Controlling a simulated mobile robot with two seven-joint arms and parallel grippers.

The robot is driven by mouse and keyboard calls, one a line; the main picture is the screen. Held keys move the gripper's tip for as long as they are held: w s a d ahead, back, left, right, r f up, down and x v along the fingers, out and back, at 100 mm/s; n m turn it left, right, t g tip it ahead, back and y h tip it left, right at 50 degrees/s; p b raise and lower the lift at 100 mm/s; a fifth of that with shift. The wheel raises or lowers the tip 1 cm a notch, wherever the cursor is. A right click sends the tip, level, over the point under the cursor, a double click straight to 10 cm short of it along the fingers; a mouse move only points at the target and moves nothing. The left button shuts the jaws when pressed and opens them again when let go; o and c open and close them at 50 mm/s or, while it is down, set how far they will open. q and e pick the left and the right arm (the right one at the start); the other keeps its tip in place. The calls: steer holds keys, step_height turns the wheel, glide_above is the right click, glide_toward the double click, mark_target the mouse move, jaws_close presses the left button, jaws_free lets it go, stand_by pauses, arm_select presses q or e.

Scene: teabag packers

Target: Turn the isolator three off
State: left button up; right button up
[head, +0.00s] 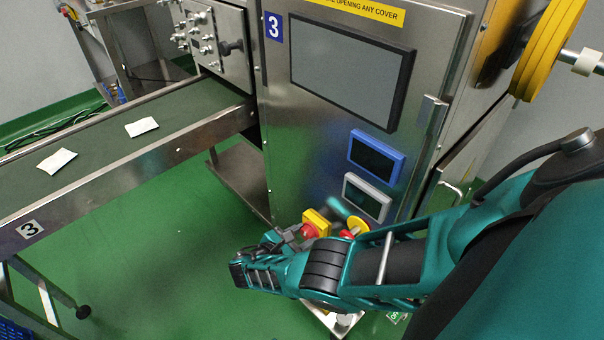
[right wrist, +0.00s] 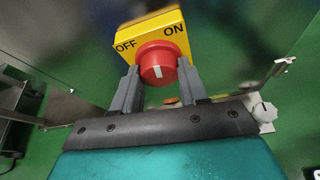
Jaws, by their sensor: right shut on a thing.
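Isolator three is a yellow box (head: 318,219) with a red knob (head: 309,231), low on the front of the steel machine marked 3. In the right wrist view the yellow plate (right wrist: 150,30) reads OFF at left and ON at right. The red knob (right wrist: 157,60) has a white mark on its lower face, lying roughly upright in the picture. My right gripper (right wrist: 158,76) has one grey finger on each side of the knob and is shut on it. In the head view my right gripper (head: 293,238) partly covers the isolator. My left gripper is not in view.
A second red button on a yellow base (head: 357,226) sits just right of the isolator, close to my right arm. Screens (head: 376,153) are above. A conveyor (head: 100,150) with two white packets runs at left. The green floor (head: 160,250) in front is mostly clear.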

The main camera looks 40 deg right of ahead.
steer(key=shift+d, duration=0.1)
steer(key=o, duration=1.1)
steer(key=shift+c, duration=0.2)
steer(key=p+v, duration=0.2)
steer(key=v, duration=1.1)
steer(key=shift+p, duration=0.35)
